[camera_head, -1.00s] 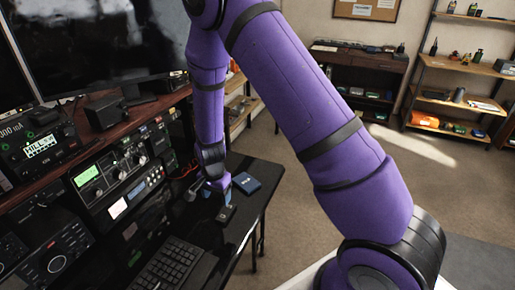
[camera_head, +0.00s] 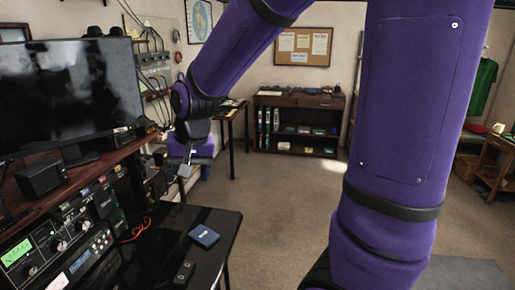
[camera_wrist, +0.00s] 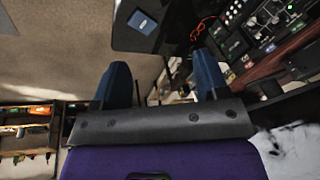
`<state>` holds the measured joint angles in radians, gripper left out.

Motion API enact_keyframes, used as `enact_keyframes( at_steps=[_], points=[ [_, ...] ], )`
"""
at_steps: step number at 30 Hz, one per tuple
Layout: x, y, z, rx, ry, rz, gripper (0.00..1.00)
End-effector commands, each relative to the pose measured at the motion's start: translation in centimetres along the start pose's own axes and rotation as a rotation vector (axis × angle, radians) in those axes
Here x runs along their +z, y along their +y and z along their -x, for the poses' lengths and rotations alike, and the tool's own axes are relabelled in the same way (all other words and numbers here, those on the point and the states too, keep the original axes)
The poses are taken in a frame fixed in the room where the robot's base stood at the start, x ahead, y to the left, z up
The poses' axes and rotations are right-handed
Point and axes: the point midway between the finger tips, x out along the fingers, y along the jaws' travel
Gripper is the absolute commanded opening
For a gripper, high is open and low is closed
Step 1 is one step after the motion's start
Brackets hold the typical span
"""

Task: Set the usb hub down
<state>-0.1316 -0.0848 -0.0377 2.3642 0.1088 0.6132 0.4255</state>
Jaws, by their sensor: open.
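A small dark block with light spots on top (camera_head: 184,272), which looks like the usb hub, lies flat on the black desk (camera_head: 215,222) near the bottom of the head view. Nothing touches it from above. My gripper (camera_head: 185,170) is raised well above and beyond it, clear of the desk. In the wrist view my gripper (camera_wrist: 162,80) shows two blue fingers spread apart with nothing between them. The usb hub cannot be made out in the wrist view.
Radio gear (camera_head: 60,240) and a monitor (camera_head: 70,95) stand on the left. Open carpet (camera_head: 290,220) lies right of the desk.

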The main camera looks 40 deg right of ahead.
Motion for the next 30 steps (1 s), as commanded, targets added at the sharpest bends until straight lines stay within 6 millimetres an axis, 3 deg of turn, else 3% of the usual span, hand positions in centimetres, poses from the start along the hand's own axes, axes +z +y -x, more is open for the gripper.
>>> enact_keyframes(
  at_steps=[1, 6, 15, 22, 30],
  points=[
    [0.6, 0.6, 1.8, -0.008, 0.022, 0.026, 0.68],
    [3.0, 2.7, 6.4, -0.016, 0.073, 0.132, 0.68],
    [8.5, 6.6, 12.6, 0.003, 0.171, 0.312, 0.68],
    [11.8, 8.7, 14.8, 0.029, 0.221, 0.405, 0.68],
    [12.7, 9.3, 15.2, 0.04, 0.232, 0.431, 0.68]
  ],
)
